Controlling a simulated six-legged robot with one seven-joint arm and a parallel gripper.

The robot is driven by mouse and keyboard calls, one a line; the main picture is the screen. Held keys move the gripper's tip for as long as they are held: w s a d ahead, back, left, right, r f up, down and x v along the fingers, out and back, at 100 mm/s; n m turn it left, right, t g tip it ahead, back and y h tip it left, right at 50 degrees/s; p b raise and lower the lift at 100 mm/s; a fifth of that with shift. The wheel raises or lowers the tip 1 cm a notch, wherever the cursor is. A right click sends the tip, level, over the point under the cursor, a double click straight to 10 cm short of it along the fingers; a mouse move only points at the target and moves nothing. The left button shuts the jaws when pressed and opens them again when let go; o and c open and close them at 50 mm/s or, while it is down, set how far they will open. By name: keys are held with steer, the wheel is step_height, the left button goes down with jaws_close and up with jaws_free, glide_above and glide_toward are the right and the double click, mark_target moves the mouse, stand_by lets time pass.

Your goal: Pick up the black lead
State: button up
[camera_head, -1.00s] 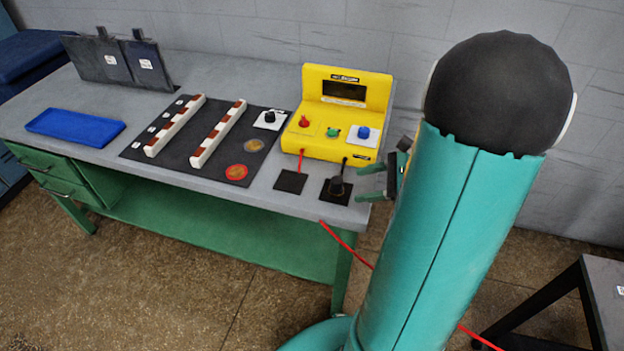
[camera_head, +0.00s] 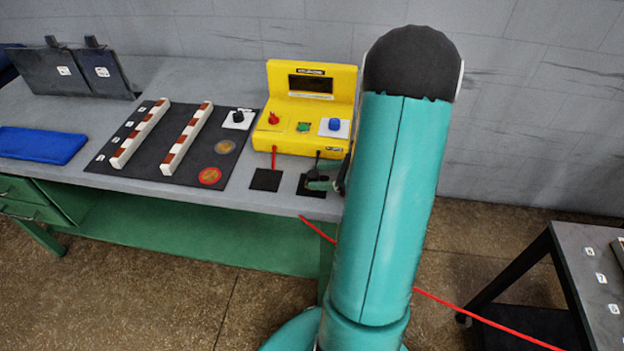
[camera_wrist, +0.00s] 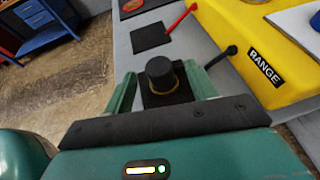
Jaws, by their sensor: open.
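The black lead (camera_wrist: 161,74) shows in the wrist view as an upright black plug with a brass-coloured ring at its base, standing on a small black pad (camera_wrist: 152,99). My gripper (camera_wrist: 161,70) is open, with one green finger to the left of the plug and one to the right. Whether a finger touches it, I cannot tell. In the head view my gripper (camera_head: 320,185) is over the right-hand black pad (camera_head: 303,190) at the bench's front edge, and hides most of the plug.
The yellow power box (camera_head: 310,107) stands just behind the pads, with a red lead (camera_head: 274,158) at its front. A second, empty black pad (camera_head: 266,180) lies to the left. A dark board with striped bars (camera_head: 160,145) and a blue tray (camera_head: 40,145) are farther left.

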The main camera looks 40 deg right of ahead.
mark_target(306, 181)
steer(key=x, duration=0.5)
steer(key=c, duration=1.2)
